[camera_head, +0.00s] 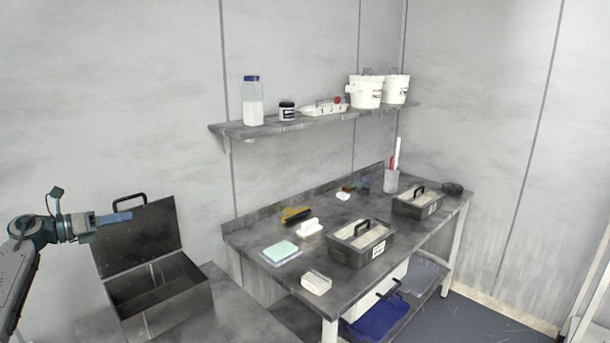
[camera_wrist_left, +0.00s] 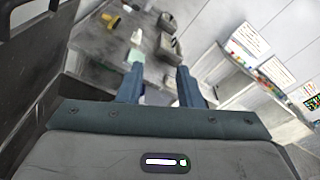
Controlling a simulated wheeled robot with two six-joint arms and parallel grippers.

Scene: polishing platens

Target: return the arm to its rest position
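My left arm comes in from the left in the head view. Its left gripper (camera_head: 122,218) is raised in front of the upright lid (camera_head: 142,245) of an open dark box, above the box's empty-looking inside. In the left wrist view the two blue fingers of the left gripper (camera_wrist_left: 160,84) stand apart with nothing held between them. My right arm and right gripper are in neither view.
The open box (camera_head: 180,308) stands on a low grey surface at left. The workbench (camera_head: 345,215) to its right holds two handled bins (camera_head: 361,243) (camera_head: 417,203), a green pad (camera_head: 281,252) and a white block (camera_head: 316,283). A wall shelf (camera_head: 305,122) holds containers.

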